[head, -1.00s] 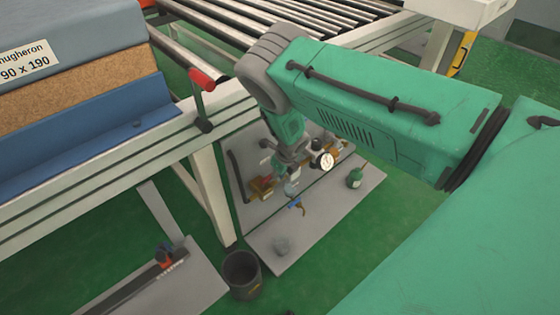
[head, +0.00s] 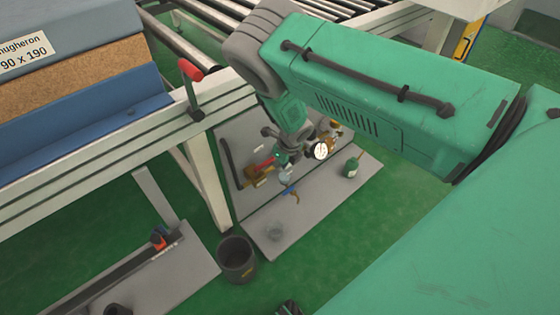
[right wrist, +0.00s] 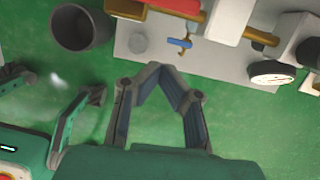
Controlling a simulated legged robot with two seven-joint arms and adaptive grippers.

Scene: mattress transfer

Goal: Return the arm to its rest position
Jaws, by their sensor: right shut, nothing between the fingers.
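My right arm (head: 375,90) reaches in from the right and bends down at the elbow. My right gripper (head: 285,156) hangs below the forearm in the head view, in front of a grey board with small fittings, and is hard to make out there. In the right wrist view, its two dark fingers (right wrist: 157,70) meet at the tips, with nothing between them.
A blue and brown mattress stack (head: 75,85) lies on a white-framed table at the left. A red-handled clamp (head: 190,72) stands at its edge. A grey board (head: 275,240) carries a gauge (head: 320,150) and valves. A dark bucket (head: 237,258) stands on the green floor.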

